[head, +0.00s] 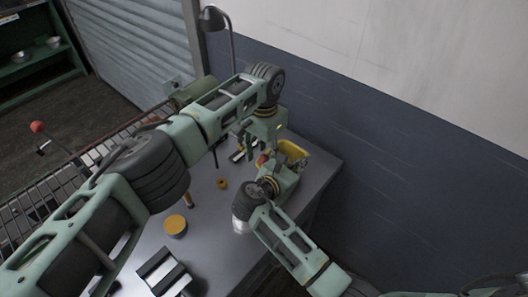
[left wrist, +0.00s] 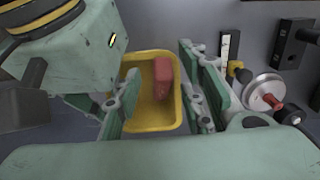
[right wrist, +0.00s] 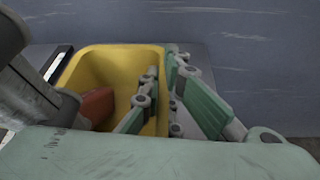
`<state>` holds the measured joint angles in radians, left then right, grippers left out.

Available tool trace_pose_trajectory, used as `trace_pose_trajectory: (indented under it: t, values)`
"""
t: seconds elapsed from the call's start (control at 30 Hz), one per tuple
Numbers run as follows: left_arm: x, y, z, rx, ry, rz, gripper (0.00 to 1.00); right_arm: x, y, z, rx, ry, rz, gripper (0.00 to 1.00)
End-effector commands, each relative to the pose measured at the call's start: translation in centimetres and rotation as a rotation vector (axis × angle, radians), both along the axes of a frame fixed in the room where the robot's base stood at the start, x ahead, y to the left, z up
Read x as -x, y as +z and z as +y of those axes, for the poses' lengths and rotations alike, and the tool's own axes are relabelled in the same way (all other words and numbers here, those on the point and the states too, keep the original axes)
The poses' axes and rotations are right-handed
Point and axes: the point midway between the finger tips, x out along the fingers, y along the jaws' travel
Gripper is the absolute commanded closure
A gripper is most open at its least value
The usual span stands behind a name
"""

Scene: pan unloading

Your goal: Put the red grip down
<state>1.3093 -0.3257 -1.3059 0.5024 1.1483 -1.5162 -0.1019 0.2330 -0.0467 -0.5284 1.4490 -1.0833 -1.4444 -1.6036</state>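The red grip (left wrist: 163,77) is a red block lying inside a yellow bin (left wrist: 150,122). It also shows, partly hidden, in the right wrist view (right wrist: 97,106). My left gripper (left wrist: 160,72) is open above the bin, its fingers apart on either side of the grip and touching nothing I can make out. In the head view my left gripper (head: 263,148) hangs in front of the yellow bin (head: 294,150). My right gripper (right wrist: 163,82) has one finger inside and one outside the bin's wall and appears closed on it.
A round metal piece with a red handle (left wrist: 265,94) and dark blocks (left wrist: 292,43) stand beside the bin. A yellow-topped round item (head: 175,225) and a dark-and-white holder (head: 163,272) are on the grey table (head: 215,257). The blue wall (head: 370,185) is close behind.

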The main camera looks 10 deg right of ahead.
Motion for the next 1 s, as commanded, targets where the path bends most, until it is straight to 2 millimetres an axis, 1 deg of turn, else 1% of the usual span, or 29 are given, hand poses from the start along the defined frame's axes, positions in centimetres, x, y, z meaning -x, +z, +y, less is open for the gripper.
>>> trace_pose_trajectory:
  t: [0.23,0.37,0.47,0.6,0.73,0.9,1.0]
  values:
    - [-0.1,0.3,0.0,0.0,0.0,-0.001,0.63,0.0,0.1,0.0,0.0,0.0,-0.002,1.0]
    - [-0.2,1.7,0.1,0.0,0.0,-0.005,0.63,0.0,0.1,0.0,0.0,-0.001,-0.001,1.0]
    - [-0.1,3.6,0.0,0.003,-0.001,-0.003,0.63,0.0,0.1,0.0,0.0,-0.001,-0.001,1.0]
    - [-0.1,6.9,-0.1,0.003,0.0,-0.003,0.63,0.0,0.1,0.0,0.0,-0.001,-0.001,1.0]
    - [-0.1,9.7,-0.1,0.002,0.0,-0.003,0.63,0.0,0.0,0.0,0.0,-0.001,-0.001,1.0]
    - [-0.1,12.1,0.0,0.0,0.001,-0.003,0.63,0.0,0.0,0.0,0.0,0.0,-0.002,1.0]
    - [0.0,12.9,0.0,0.0,0.001,0.0,0.63,0.0,0.0,0.0,0.0,0.0,-0.002,1.0]
